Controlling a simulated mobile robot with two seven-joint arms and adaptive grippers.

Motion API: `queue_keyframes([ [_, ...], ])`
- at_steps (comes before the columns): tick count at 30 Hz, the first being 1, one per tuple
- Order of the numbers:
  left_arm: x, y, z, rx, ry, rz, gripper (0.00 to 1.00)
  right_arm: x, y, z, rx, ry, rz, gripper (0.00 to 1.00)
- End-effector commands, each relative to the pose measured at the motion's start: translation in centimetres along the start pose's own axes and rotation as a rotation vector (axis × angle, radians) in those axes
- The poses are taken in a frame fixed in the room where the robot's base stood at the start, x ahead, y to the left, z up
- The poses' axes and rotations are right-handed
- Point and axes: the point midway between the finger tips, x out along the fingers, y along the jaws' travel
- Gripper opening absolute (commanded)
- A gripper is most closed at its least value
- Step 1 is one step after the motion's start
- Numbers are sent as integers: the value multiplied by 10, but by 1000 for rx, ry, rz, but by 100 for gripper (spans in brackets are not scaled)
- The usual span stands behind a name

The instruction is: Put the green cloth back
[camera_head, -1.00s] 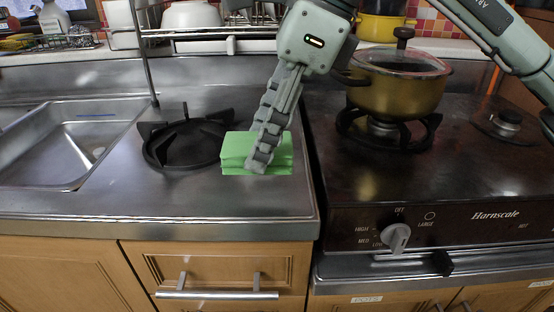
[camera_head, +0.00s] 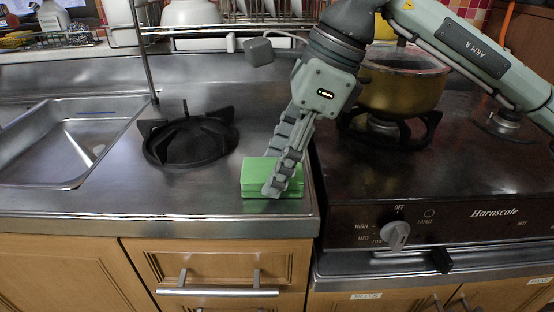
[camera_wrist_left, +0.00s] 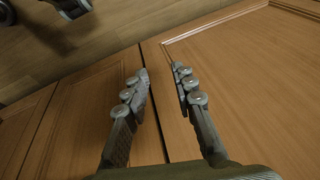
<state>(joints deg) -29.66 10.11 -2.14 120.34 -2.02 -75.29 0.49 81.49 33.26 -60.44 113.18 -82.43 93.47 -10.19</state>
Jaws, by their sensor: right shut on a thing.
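The green cloth (camera_head: 256,178) is a folded block near the front right corner of the steel counter in the head view. My right gripper (camera_head: 272,188) reaches down over its right part and is shut on it. The gripper's fingers hide part of the cloth. I cannot tell whether the cloth touches the counter. My left gripper (camera_wrist_left: 160,72) shows only in the left wrist view. Its fingers are apart with nothing between them, in front of wooden cabinet doors (camera_wrist_left: 240,75).
A black burner grate (camera_head: 188,142) sits on the counter left of the cloth. The sink (camera_head: 65,140) is farther left. A yellow pot (camera_head: 400,90) stands on the stove at right. A dish rack (camera_head: 225,30) stands behind. The counter's front strip is clear.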

Motion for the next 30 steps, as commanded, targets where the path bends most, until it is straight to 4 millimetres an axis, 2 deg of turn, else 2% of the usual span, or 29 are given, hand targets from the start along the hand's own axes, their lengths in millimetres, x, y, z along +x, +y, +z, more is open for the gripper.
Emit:
queue_keyframes([
  [2,-5,0,-4,0,9,-2,26,1,0,0,0,0,0,21],
  [3,-9,-1,-6,-1,14,-2,26,0,0,0,0,0,0,56],
  [7,-11,-2,-8,-2,21,-4,26,0,0,0,0,0,0,72],
  [19,-9,-6,-3,4,11,-9,26,-3,0,1,0,0,0,73],
  [20,-4,-5,-1,5,5,-7,26,-5,0,2,0,0,0,73],
  [22,5,-3,4,6,-7,-5,26,-14,-1,1,1,-1,-3,73],
  [30,-2,-3,-2,4,10,-5,26,-74,-1,1,2,-1,-5,73],
])
